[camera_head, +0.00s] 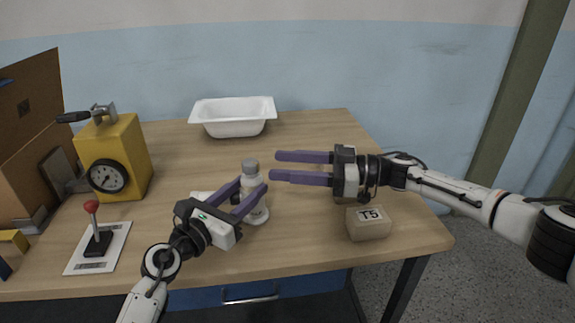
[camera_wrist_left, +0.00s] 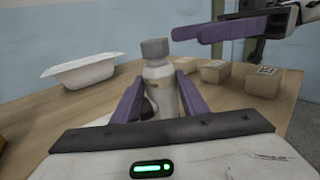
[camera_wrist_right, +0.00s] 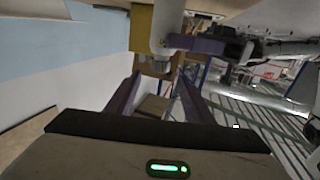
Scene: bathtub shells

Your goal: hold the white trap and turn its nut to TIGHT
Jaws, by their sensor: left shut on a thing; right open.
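The white trap (camera_head: 256,212) stands upright near the front middle of the table, a bottle-like body with a grey nut (camera_head: 250,167) on top. My left gripper (camera_head: 252,183) is shut on its body, one purple finger on each side; the left wrist view shows the trap (camera_wrist_left: 160,92) between the fingers. My right gripper (camera_head: 276,165) is open and empty, just right of the nut at about its height, fingers pointing left. In the right wrist view the nut (camera_wrist_right: 161,67) appears beyond the fingertips, between their lines. No TIGHT mark is readable.
A T5 block (camera_head: 369,224) sits below my right gripper; more blocks (camera_wrist_left: 215,71) show in the left wrist view. A white tub (camera_head: 233,118) stands at the back. A yellow box with a dial (camera_head: 113,160) and a red-knobbed lever (camera_head: 97,238) are at left.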

